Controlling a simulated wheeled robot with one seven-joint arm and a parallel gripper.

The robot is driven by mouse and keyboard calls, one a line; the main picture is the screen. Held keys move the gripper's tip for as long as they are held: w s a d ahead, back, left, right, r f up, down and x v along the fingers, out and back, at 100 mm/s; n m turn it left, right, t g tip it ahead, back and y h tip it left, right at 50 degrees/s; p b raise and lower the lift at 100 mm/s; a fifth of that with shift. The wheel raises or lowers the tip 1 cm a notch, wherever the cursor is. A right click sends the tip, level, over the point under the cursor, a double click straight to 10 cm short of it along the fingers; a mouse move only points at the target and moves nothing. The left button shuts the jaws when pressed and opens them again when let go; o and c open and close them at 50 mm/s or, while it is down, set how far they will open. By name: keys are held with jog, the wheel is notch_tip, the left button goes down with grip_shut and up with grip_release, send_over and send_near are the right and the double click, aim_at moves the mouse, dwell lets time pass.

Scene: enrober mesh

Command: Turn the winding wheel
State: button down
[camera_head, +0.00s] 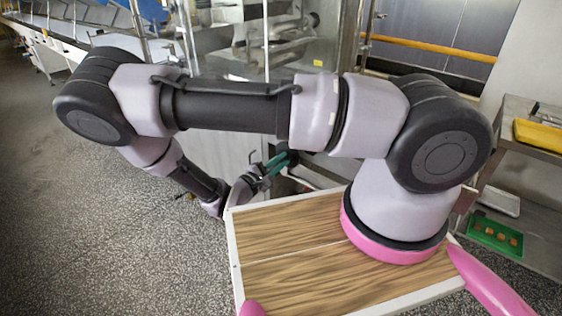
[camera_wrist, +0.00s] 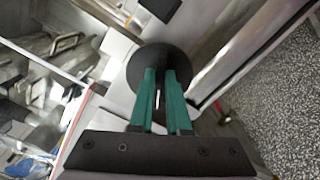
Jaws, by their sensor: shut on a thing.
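The winding wheel (camera_wrist: 152,56) shows in the wrist view as a dark round disc just beyond my fingertips. My gripper (camera_wrist: 161,75) has two green fingers close together in front of the disc, shut on part of the wheel; the gripped part is mostly hidden between them. In the head view my gripper (camera_head: 277,163) is low at the machine's front, behind the wooden top, with my arm arching over. The wheel is too small and covered there to make out clearly.
A steel machine with clear panels (camera_head: 240,55) stands behind my gripper. At right, a shelf holds a yellow tray (camera_head: 540,136) and a green tray (camera_head: 495,236) with small brown pieces. Speckled floor (camera_head: 120,240) lies open at left.

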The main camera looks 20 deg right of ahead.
jog(key=c, duration=0.9)
grip_release()
jog(key=shift+s+a, duration=0.1)
jog(key=shift+a, duration=0.05)
jog(key=v, duration=1)
jog(key=shift+s+a, duration=0.2)
